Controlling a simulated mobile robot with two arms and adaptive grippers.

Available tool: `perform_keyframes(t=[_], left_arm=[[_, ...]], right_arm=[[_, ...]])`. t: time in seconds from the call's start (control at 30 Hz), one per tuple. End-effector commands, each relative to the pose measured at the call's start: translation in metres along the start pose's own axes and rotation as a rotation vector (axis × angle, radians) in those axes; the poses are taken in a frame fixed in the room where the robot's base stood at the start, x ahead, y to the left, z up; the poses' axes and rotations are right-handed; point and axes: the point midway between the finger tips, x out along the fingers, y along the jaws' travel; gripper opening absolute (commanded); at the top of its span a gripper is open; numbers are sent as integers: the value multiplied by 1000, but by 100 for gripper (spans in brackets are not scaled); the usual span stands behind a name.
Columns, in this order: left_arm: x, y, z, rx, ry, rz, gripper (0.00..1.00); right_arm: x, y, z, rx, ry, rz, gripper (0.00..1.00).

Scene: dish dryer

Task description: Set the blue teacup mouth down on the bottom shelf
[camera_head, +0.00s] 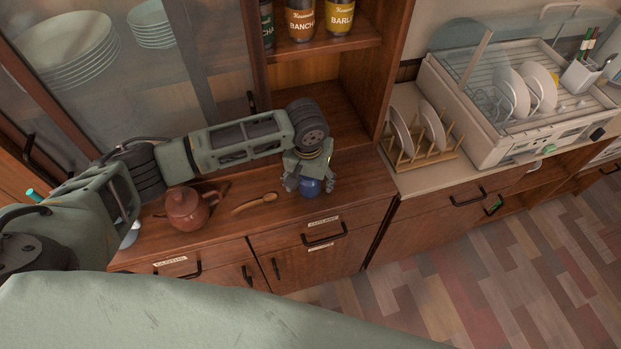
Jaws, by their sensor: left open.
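The blue teacup (309,188) stands on the wooden cabinet top, near its front right part. My left gripper (310,182) reaches down over it with open fingers on either side of the cup. The gripper hides the cup's upper part, so I cannot tell which way its mouth faces or whether the fingers touch it. The dish dryer (473,121) stands on the counter at the right, with plates in its rack and a clear cover. My right gripper is not in view.
A brown teapot (187,210) and a wooden spoon (254,203) lie left of the cup. A wooden plate rack (425,157) stands between cabinet and dryer. An open compartment (540,180) shows below the dryer counter.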

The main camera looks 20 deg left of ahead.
Motion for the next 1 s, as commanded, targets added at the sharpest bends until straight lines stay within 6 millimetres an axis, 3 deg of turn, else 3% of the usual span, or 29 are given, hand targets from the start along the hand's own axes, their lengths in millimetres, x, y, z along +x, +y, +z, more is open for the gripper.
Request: perform_keyframes(t=[0.2,0.33,0.73,1.0], left_arm=[[-1,0,0,0,0,0,66],[-12,1,0,1,1,2,66],[-92,0,-1,1,3,2,66],[-119,0,0,1,0,1,66]], right_arm=[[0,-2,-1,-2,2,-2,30],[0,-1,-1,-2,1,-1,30],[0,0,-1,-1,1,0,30],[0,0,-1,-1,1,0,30]])
